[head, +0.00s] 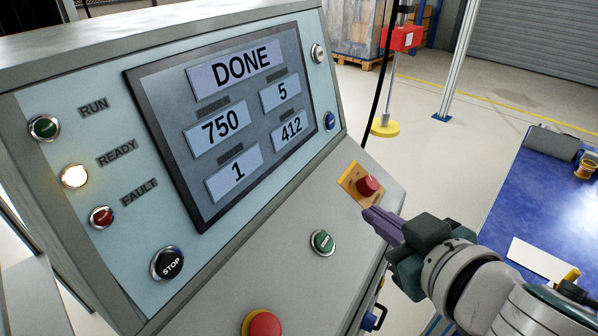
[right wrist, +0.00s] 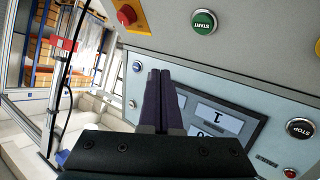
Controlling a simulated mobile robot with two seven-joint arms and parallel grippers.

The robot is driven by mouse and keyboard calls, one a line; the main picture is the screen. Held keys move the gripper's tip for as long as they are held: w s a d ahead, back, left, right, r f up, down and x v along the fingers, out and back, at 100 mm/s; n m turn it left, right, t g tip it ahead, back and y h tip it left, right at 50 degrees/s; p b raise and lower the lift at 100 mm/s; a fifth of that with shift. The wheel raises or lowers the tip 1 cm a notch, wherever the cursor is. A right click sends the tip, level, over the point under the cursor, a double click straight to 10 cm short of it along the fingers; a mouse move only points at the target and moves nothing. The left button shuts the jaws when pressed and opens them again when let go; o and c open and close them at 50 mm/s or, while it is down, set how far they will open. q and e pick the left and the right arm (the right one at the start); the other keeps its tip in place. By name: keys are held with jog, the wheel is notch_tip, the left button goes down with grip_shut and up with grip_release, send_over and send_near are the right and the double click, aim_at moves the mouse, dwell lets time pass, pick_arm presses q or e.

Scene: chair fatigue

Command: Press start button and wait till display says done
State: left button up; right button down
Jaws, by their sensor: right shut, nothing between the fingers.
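The display (head: 243,120) on the control panel reads DONE at the top, with the values 750, 5, 1 and 412 below. It shows partly in the right wrist view (right wrist: 232,123). The green start button (head: 322,242) is on the sloped lower panel; its START label reads in the right wrist view (right wrist: 204,22). My right gripper (head: 368,213) is shut and empty, apart from the start button, up and to the right of it in the head view. Its dark fingers (right wrist: 160,75) lie together in the right wrist view. My left gripper is not in view.
The READY lamp (head: 75,176) glows; the RUN (head: 44,127) and FAULT (head: 101,217) lamps look unlit. A black STOP button (head: 167,263) is below them. A blue-topped table (head: 520,215) stands right.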

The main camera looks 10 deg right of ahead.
aim_at(325, 242)
jog(key=w+a+f+b, duration=0.1)
jog(key=f+b, duration=0.1)
jog(key=a+f+b, duration=0.1)
jog(key=f+b, duration=0.1)
jog(key=w+a+f+b, duration=0.1)
jog(key=f+b, duration=0.1)
jog(key=b, duration=0.1)
jog(key=shift+w+f, duration=0.2)
jog(key=shift+w, duration=0.1)
jog(key=shift+w+a+f+b, duration=0.3)
jog(key=shift+f+b, duration=0.2)
jog(key=shift+b, duration=0.05)
dwell(1.0)
dwell(0.4)
jog(key=shift+w+a+f+b, duration=0.2)
jog(key=shift+f+b, duration=0.1)
jog(key=shift+b, duration=0.1)
